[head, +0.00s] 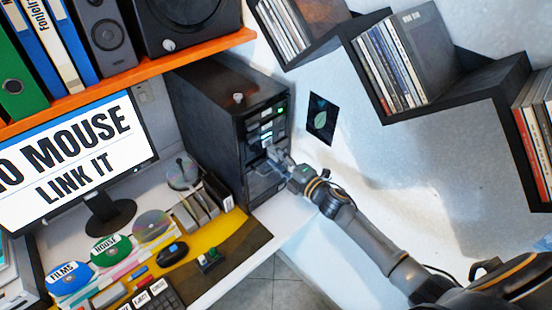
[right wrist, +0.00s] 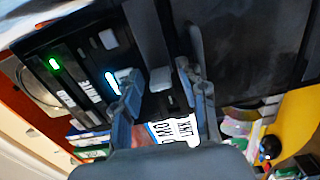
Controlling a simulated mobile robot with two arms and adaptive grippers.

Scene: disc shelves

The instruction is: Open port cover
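A black computer tower (head: 215,105) stands on the white desk, its front panel facing right in the head view. Its drive bays show several buttons and a green light. My right gripper (head: 276,155) is close against the front panel, below the lit bays. In the right wrist view its two fingers stand apart, so the right gripper (right wrist: 158,62) is open. A small grey piece (right wrist: 160,79) on the panel shows between the fingers; I cannot tell whether a finger touches it. I cannot clearly make out the port cover. My left gripper is not in view.
A monitor (head: 75,150) stands left of the tower. Discs, a black mouse (head: 172,253) and a keyboard (head: 160,292) lie in front. An orange shelf (head: 130,77) hangs above. Black disc shelves (head: 440,98) are on the wall at right.

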